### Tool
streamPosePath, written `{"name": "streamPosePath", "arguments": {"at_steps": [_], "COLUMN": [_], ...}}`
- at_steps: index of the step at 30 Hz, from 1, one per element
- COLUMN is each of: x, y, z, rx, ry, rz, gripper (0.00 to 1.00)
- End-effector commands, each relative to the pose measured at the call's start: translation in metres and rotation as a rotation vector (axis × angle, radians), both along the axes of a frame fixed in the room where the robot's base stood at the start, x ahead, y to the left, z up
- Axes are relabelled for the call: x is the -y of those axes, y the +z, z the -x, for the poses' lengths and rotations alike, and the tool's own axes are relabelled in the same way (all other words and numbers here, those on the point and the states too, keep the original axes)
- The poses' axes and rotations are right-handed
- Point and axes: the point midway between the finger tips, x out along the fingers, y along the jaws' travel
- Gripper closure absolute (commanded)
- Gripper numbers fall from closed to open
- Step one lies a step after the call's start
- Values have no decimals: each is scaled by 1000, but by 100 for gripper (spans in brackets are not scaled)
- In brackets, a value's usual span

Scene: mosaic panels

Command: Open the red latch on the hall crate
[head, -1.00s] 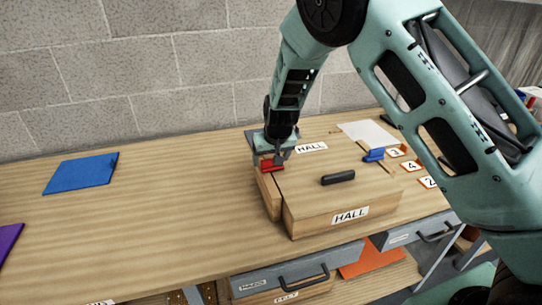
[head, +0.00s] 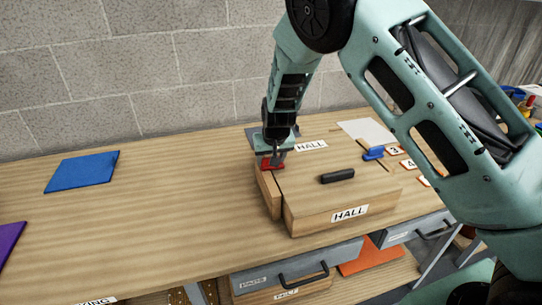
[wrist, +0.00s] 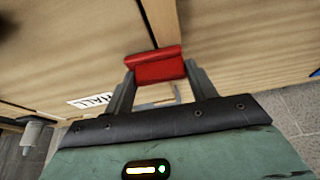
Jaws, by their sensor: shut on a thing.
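The red latch (head: 267,167) sits at the crate's left edge, by the seam between the lid and a narrow side strip. It also shows in the wrist view (wrist: 155,66), between my fingertips. My gripper (head: 273,160) comes down from above and is shut on the red latch. The fingers partly hide the latch in the head view.
A blue latch (head: 373,153) sits at the crate's right side, near numbered tiles (head: 394,151). A white sheet (head: 366,131) lies behind. A blue panel (head: 82,172) and a purple panel (head: 9,240) lie at left. The table between them and the crate is clear.

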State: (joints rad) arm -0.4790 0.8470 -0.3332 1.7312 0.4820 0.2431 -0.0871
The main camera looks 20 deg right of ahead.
Motion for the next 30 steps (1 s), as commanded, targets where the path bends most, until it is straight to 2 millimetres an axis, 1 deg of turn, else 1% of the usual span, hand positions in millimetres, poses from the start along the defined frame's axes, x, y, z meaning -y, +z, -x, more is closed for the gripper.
{"name": "streamPosePath", "arguments": {"at_steps": [8,30], "x": [-3,-13], "y": [3,-1], "z": [5,11], "rx": [-2,3], "ry": [-187,-889], "rz": [6,3], "gripper": [66,66]}}
